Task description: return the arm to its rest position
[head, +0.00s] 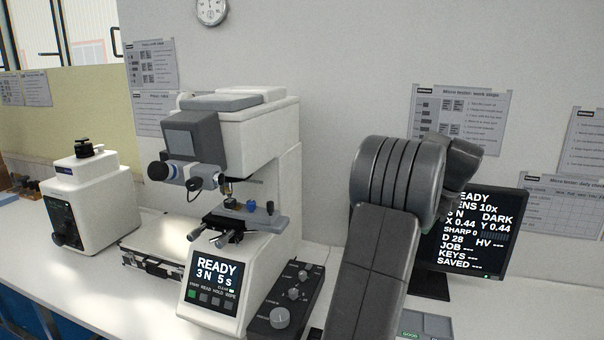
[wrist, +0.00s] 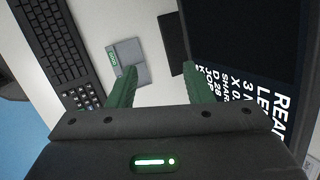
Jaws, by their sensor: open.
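My arm shows in the head view as thick dark grey links. It rises from the bottom edge right of centre and bends near the top, in front of the monitor (head: 465,240) and covering its left part. My gripper is hidden in the head view. In the wrist view, my gripper (wrist: 159,68) has two green fingers spread apart with nothing between them. Beyond them lie the white bench top and a grey sorting tray (wrist: 133,75) with a green GOOD label. The monitor also shows close on the right of the wrist view (wrist: 245,70).
A white micro hardness tester (head: 250,135) stands left of my arm, its panel reading READY, 3 N, 5 s. A knob box (head: 285,305) sits between them. A smaller tester (head: 95,200) and a case (head: 150,262) are farther left. A keyboard (wrist: 55,50) lies left in the wrist view.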

